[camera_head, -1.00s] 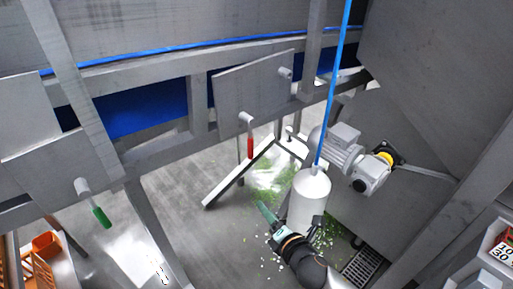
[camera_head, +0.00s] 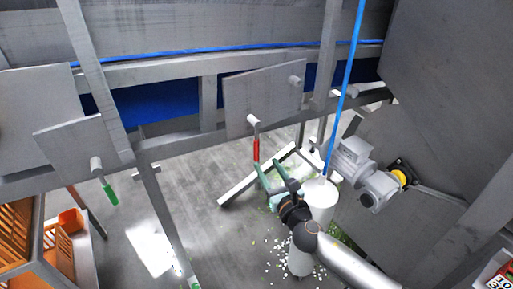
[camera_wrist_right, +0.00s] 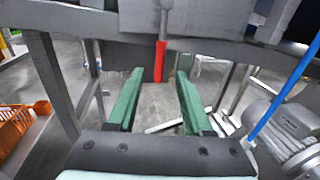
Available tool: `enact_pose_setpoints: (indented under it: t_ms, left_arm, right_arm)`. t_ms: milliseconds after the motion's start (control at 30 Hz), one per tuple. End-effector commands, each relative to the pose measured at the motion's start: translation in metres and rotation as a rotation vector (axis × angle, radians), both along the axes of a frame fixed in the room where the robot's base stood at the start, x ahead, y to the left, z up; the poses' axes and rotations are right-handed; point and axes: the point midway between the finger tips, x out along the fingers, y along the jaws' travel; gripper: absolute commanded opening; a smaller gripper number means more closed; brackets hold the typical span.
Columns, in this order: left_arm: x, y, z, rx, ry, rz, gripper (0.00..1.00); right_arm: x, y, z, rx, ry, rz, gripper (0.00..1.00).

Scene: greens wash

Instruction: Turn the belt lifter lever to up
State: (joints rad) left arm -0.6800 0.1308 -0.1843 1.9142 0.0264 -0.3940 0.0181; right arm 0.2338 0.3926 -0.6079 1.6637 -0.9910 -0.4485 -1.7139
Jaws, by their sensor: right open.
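A lever with a red handle (camera_head: 256,149) hangs down from a pivot on a grey plate (camera_head: 264,99) on the machine frame. A second lever with a green handle (camera_head: 110,194) hangs from another plate at the left. No label shows which one is the belt lifter lever. My right gripper (camera_head: 272,173), with green fingers, is open and empty just below and to the right of the red handle in the head view. In the right wrist view, the red handle (camera_wrist_right: 160,62) appears between the open fingertips (camera_wrist_right: 160,76), without visible contact. My left gripper is out of view.
A white cylinder (camera_head: 319,194) with a blue hose (camera_head: 349,80) stands right beside my right gripper. A motor (camera_head: 363,174) is to its right. Orange crates (camera_head: 59,252) stand at lower left. Green and white scraps lie on the floor.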

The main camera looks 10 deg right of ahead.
Motion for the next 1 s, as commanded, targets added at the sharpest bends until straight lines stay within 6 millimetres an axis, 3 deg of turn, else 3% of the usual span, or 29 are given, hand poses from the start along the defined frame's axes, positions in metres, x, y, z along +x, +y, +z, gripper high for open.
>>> enact_pose_setpoints:
  t_ms: [300, 500, 1000]
  left_arm:
    - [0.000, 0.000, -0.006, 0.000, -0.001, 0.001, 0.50]
    - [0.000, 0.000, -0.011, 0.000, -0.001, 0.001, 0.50]
    - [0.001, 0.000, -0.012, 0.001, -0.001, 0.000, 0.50]
  right_arm:
    - [0.057, 0.009, -0.001, 0.003, -0.001, -0.001, 0.51]
    - [0.081, 0.012, -0.001, 0.003, -0.001, -0.001, 0.51]
    - [0.093, 0.014, 0.000, 0.004, 0.001, 0.000, 0.51]
